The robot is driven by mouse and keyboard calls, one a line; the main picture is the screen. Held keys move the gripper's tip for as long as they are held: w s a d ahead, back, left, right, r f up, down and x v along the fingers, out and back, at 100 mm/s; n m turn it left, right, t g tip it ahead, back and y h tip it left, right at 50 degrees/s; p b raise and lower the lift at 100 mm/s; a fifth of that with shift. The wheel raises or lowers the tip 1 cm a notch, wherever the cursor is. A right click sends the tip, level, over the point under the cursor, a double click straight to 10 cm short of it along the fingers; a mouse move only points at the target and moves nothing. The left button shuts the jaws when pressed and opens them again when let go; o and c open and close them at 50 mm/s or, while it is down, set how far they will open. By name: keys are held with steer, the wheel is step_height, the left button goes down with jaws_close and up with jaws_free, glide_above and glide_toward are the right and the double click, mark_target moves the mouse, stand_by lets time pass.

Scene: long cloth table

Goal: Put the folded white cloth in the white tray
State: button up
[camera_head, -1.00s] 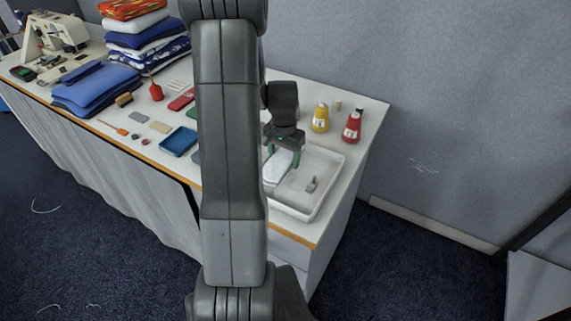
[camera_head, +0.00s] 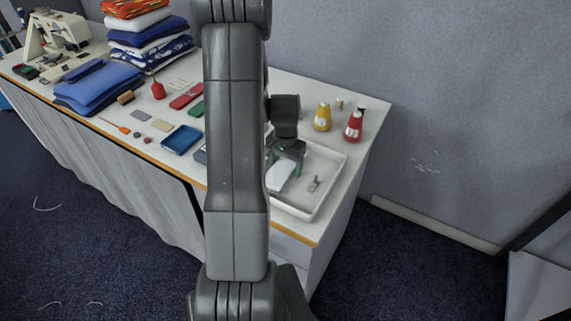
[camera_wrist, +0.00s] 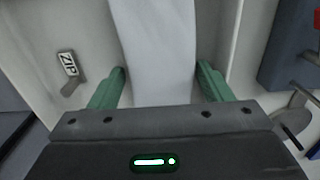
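The folded white cloth (camera_head: 279,177) is a flat pale slab, inside the outline of the white tray (camera_head: 325,205). In the wrist view the cloth (camera_wrist: 163,50) runs up the middle, between my green fingertips. My gripper (camera_head: 288,165) points down over the tray's left part. In the wrist view my gripper (camera_wrist: 161,75) has one finger at each side edge of the cloth, and it looks shut on it. I cannot tell whether the cloth touches the tray floor. My arm hides the tray's left end in the head view.
A yellow bottle (camera_head: 322,117) and a red bottle (camera_head: 354,126) stand behind the tray. A blue tray (camera_head: 181,140) and small items lie left of my arm. Folded blue cloth (camera_head: 98,88) lies farther left.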

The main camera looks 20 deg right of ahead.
mark_target(285, 165)
step_height(285, 165, up, 12)
steer(key=shift+r, duration=0.2)
stand_by(0.4)
steer(key=shift+f, duration=0.15)
step_height(285, 165, down, 12)
steer(key=shift+r, duration=1.35)
